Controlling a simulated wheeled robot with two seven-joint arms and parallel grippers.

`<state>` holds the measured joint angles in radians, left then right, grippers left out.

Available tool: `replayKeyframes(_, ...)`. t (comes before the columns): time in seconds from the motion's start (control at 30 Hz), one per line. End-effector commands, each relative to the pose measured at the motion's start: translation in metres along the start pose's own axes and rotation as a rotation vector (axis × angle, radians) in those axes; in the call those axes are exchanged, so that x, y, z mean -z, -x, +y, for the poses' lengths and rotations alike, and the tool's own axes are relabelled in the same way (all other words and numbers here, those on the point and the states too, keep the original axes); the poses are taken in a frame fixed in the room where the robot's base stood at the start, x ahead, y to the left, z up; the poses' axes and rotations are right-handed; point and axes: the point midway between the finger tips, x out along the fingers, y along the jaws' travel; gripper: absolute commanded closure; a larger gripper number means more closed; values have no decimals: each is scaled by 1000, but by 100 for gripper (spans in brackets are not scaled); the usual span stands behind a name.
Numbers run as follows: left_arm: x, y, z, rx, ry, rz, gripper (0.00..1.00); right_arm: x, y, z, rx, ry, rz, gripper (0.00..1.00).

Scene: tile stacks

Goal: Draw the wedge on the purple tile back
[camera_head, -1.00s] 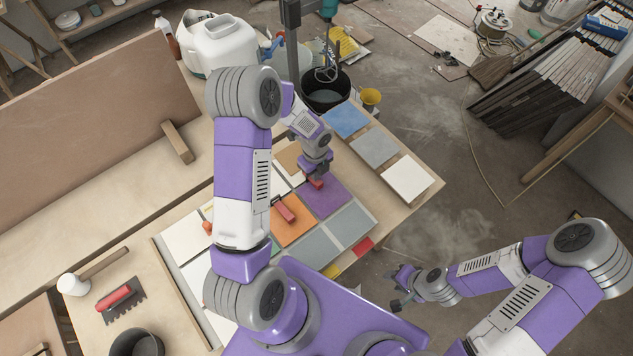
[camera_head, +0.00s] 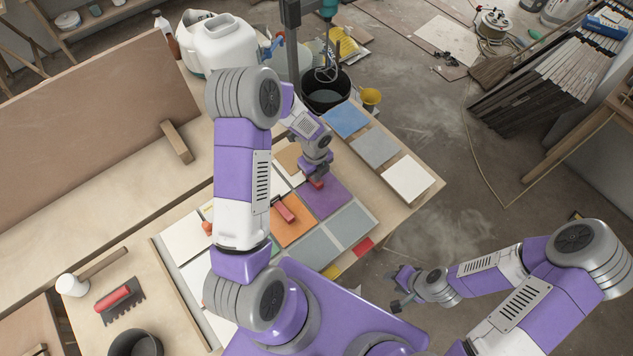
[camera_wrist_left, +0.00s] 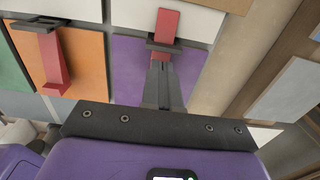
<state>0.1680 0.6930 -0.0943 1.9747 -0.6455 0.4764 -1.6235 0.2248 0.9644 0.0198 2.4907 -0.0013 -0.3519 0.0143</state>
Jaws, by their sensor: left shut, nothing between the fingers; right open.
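The purple tile (camera_head: 329,201) lies in the tile grid on the table. A red wedge (camera_head: 317,184) lies at its far edge; in the left wrist view this wedge (camera_wrist_left: 166,24) reaches from the purple tile (camera_wrist_left: 130,62) onto a white tile. In the head view the left gripper (camera_head: 318,176) hides part of that edge. My right gripper (camera_head: 395,289) is open and empty, off the table's near side.
An orange tile (camera_head: 293,230) beside the purple one carries another red wedge (camera_head: 284,209). Grey tiles (camera_head: 350,224) lie nearer. Blue (camera_head: 346,120), grey (camera_head: 375,148) and white (camera_head: 408,178) tiles line the table's right edge. A black bucket (camera_head: 326,97) stands behind.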

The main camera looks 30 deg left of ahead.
Motion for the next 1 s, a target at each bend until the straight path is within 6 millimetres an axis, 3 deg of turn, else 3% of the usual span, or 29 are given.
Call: replayKeyframes(1.0,12,4,0,0,-1,0,100,0,-1,0,0,0,0,57)
